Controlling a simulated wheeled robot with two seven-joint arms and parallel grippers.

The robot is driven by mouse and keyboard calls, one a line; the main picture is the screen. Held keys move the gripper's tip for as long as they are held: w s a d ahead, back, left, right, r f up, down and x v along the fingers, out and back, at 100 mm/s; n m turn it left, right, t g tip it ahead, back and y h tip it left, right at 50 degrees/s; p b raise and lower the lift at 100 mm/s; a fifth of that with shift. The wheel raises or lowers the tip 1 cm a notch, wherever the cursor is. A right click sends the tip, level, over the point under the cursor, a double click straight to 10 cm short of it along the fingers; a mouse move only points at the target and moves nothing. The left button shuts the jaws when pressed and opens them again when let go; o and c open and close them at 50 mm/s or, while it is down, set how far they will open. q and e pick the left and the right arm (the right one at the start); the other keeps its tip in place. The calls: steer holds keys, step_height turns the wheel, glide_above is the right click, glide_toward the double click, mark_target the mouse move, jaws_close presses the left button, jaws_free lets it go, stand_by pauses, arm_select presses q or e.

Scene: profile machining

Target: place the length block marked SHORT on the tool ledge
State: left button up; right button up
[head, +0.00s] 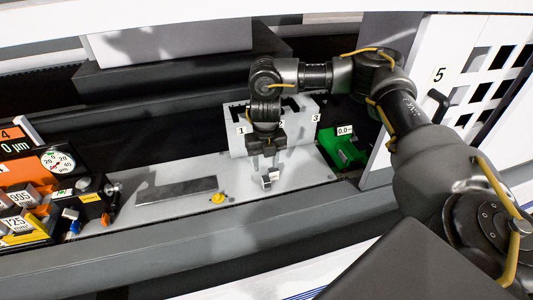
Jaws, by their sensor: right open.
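My right gripper (268,153) points down over the light grey ledge (250,203), in front of a grey block with numbered slots. Its fingers are open. A small grey block (271,178) with a pale face sits on the ledge just below and in front of the fingertips. It looks apart from them, and any marking on it is too small to read, so I cannot tell whether it is the SHORT one. My left gripper is not in view.
The slotted block (238,147) carries labels 1, 2 and 3. A green tray (343,150) stands to its right. A dark flat bar (176,191) and a small yellow piece (218,198) lie on the ledge. Gauges and marked blocks (20,197) crowd the left end.

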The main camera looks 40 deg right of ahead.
mark_target(266, 178)
steer(key=shift+r, duration=2.05)
